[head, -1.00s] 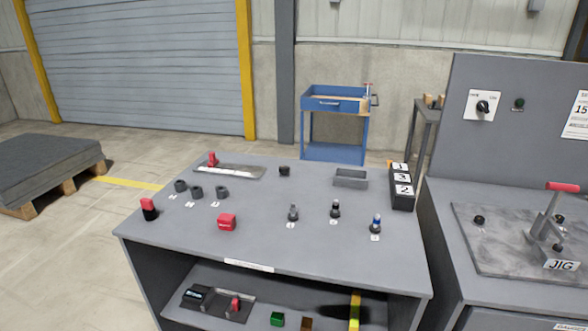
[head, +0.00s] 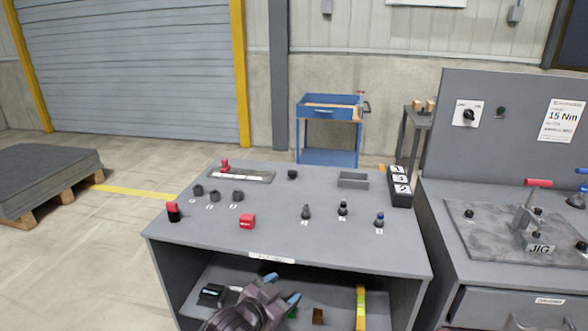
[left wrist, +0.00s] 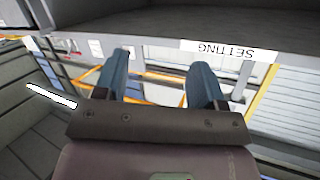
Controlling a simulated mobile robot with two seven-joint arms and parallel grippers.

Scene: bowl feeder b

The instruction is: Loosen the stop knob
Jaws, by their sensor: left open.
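I cannot tell which part is the stop knob. A low plate with a red-topped part (head: 225,165) lies at the back left of the grey table (head: 330,245), and a small black knob-like part (head: 292,174) stands to its right. My left gripper (head: 281,290) is open in front of the table, below its labelled front edge and by the lower shelf. In the left wrist view its two blue-grey fingers (left wrist: 163,72) are apart with nothing between them. The table edge with its label (left wrist: 235,50) shows upside down beyond them. My right gripper is not in view.
Several small black parts, a red block (head: 247,221) and a grey tray (head: 353,181) stand on the tabletop. To the right is a bench with a jig plate (head: 480,240) and a red-handled clamp (head: 530,208).

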